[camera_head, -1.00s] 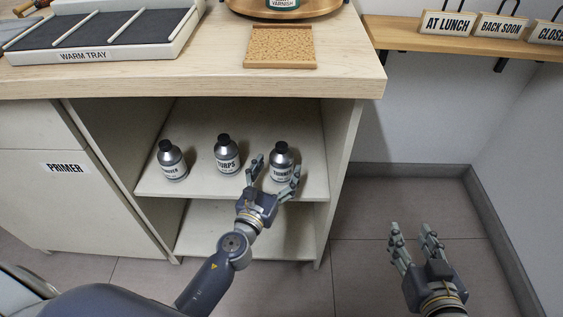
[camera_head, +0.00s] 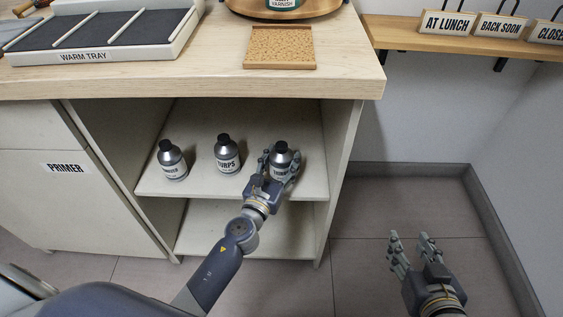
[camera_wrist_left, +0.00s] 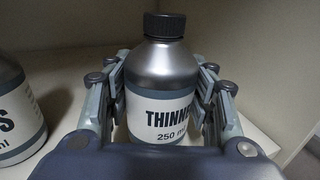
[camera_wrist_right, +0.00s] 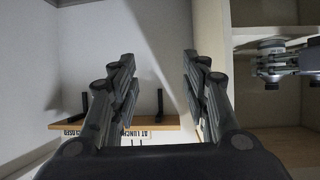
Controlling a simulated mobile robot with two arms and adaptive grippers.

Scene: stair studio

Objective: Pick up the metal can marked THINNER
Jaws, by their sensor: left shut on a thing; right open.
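The metal can marked THINNER (camera_head: 281,158) stands upright on the upper shelf of the open cabinet, the rightmost of three cans. It is grey with a black cap and a pale label. My left gripper (camera_head: 279,170) is shut on it, one finger on each side of its body. In the left wrist view the can (camera_wrist_left: 165,85) stands between the fingers, its label facing me. I cannot see a gap under it. My right gripper (camera_head: 413,248) is open and empty over the floor to the right; the right wrist view shows its fingers apart.
A can marked TURPS (camera_head: 227,158) stands just left, and another can (camera_head: 172,163) further left, its label hard to read. The cabinet's right side wall (camera_head: 343,150) is close on the right. The countertop (camera_head: 190,82) overhangs the shelf (camera_head: 200,190). Floor on the right is clear.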

